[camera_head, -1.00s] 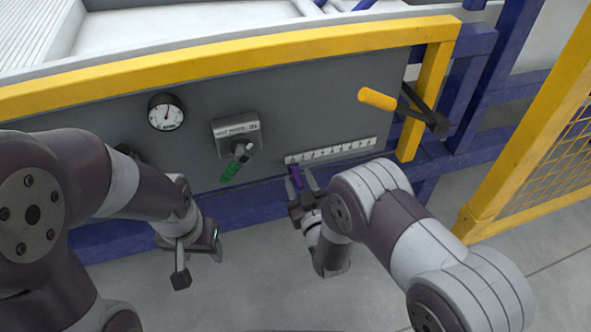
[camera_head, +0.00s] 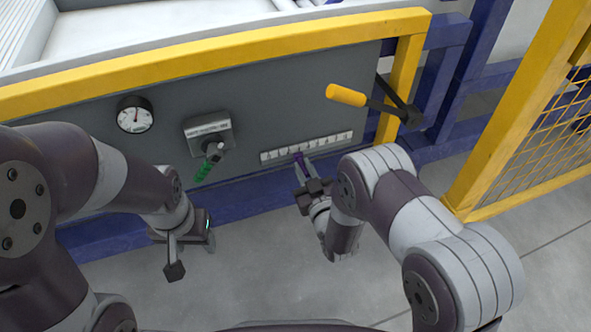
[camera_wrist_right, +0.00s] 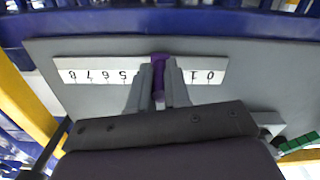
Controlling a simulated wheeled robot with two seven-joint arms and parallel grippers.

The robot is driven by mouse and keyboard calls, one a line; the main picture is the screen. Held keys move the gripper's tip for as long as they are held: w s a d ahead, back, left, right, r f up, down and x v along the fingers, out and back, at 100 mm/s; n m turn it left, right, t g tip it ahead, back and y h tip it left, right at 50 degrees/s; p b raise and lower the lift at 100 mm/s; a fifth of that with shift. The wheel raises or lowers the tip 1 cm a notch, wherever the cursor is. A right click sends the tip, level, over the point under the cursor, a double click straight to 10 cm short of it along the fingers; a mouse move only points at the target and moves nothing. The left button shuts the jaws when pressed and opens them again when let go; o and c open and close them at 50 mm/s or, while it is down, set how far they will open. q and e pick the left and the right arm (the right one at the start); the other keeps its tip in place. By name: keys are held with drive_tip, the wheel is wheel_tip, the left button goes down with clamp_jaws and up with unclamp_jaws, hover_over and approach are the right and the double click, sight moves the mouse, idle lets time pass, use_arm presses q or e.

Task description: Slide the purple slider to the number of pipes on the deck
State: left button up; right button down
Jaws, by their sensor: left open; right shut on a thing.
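The purple slider (camera_head: 300,158) sits on the white number scale (camera_head: 330,146) low on the grey panel. My right gripper (camera_head: 303,170) is shut on it from below. In the right wrist view the purple slider (camera_wrist_right: 158,76) is between the fingers (camera_wrist_right: 158,85), and the scale (camera_wrist_right: 66,64) appears upside down. It reads 0 and 1 on one side of the fingers and 5 to 8 on the other. The slider stands about midway between 1 and 5; the digits there are hidden. My left gripper (camera_head: 192,250) is open and empty, below the panel. No pipes are clearly visible.
A yellow rail (camera_head: 230,55) runs above the panel, and a yellow mesh fence (camera_head: 530,140) stands at right.

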drive_tip(key=shift+d, duration=0.15)
drive_tip(key=c, duration=1.1)
unclamp_jaws()
